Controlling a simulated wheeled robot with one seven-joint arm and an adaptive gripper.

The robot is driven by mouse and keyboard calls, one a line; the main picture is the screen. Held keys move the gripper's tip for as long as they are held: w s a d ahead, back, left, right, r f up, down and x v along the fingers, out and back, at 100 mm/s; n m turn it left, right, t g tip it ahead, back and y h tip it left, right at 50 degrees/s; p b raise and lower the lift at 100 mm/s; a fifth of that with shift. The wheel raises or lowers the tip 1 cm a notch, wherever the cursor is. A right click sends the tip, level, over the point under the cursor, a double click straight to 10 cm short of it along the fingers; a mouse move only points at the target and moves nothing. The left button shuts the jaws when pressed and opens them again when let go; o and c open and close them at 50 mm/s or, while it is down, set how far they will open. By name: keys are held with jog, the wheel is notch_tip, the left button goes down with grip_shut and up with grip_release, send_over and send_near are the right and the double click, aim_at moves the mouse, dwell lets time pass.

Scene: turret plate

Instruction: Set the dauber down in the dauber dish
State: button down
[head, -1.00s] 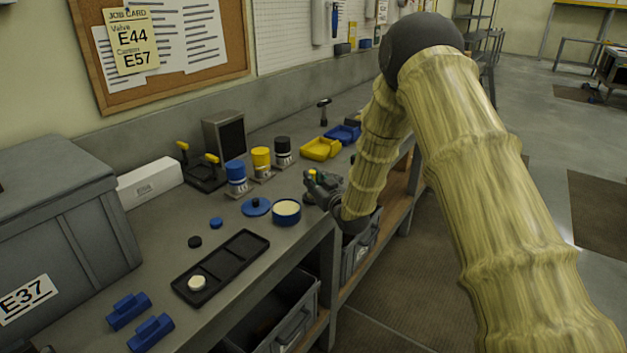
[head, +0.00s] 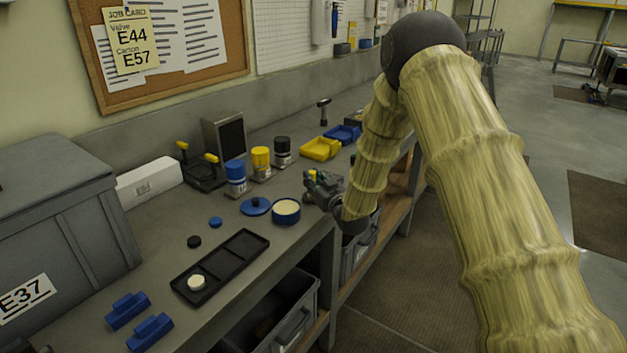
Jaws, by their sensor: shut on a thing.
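My gripper (head: 312,190) is at the end of my arm, above the front part of the bench, just right of a round blue tin with a cream top (head: 286,211). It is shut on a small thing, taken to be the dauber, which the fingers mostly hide. A small yellowish bit shows at the top of the gripper. I cannot tell for sure which container is the dauber dish. A yellow open dish (head: 320,149) and a blue open dish (head: 343,135) sit farther back on the bench, behind the gripper.
A blue lid (head: 255,206) lies beside the tin. Blue, yellow and black-capped bottles (head: 261,163) stand behind it. A black compartment tray (head: 240,256) holds a cream disc (head: 196,282). A hammer-like tool (head: 323,111) stands near the back. Grey bins sit below the bench.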

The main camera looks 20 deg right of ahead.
jog(key=c, duration=1.2)
grip_release()
jog(key=shift+c, duration=0.2)
jog(key=s+d, duration=0.2)
jog(key=s, duration=0.9)
jog(key=shift+s+d, duration=0.2)
jog(key=shift+s, duration=0.2)
jog(key=shift+f, duration=0.1)
